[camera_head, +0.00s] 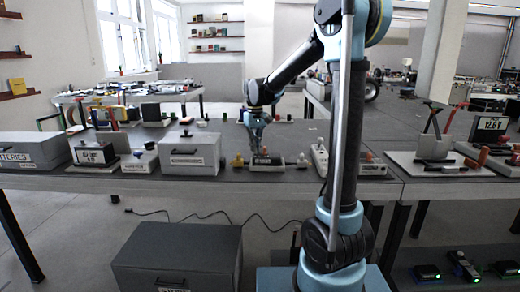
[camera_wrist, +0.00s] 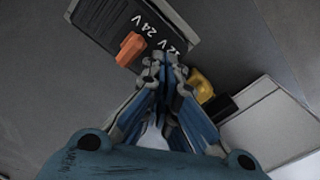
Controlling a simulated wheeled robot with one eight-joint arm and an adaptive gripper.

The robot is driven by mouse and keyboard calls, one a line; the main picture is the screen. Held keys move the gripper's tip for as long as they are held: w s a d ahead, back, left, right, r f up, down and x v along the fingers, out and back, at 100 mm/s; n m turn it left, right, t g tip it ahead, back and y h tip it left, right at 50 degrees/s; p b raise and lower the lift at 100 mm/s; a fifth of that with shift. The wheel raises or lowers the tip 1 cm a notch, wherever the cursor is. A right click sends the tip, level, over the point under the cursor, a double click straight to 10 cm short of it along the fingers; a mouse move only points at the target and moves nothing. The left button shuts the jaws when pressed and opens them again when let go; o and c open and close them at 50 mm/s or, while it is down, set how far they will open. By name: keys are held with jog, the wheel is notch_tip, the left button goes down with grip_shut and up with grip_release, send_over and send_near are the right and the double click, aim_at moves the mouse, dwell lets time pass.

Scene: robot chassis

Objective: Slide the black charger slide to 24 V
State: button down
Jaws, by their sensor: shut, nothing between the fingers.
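The black charger (camera_wrist: 178,18) shows at the top of the wrist view, with white 12 V and 24 V markings. Its orange slide knob (camera_wrist: 131,48) sits beside the markings; I cannot tell exactly which marking it lines up with. My gripper (camera_wrist: 163,60) is shut and empty, its fingertips close to the charger's edge by the 12 V marking, right of the knob. I cannot tell whether they touch the charger. In the head view my gripper (camera_head: 257,146) points down over the small black charger (camera_head: 268,161) on the bench.
A yellow part (camera_wrist: 200,86) and a light box (camera_wrist: 265,125) are right of my fingers in the wrist view. A grey labelled box (camera_head: 188,155) stands left of the charger, and a white power strip (camera_head: 320,160) to the right.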

jog(key=shift+r, duration=3)
jog(key=s+d+f+m+t, duration=0.1)
jog(key=s+d+f+m, duration=0.25)
jog(key=s+d, duration=1.2)
jog(key=s+d+f+m, duration=0.1)
jog(key=s+d+f, duration=0.1)
jog(key=s+f, duration=0.4)
jog(key=s+d+f+m+t, duration=0.1)
jog(key=s+d+f, duration=0.2)
jog(key=s+f, duration=0.4)
jog(key=s, duration=0.3)
jog(key=shift+f, duration=0.25)
jog(key=shift+s+d, duration=0.1)
jog(key=shift+w+f, duration=0.2)
jog(key=shift+w, duration=0.25)
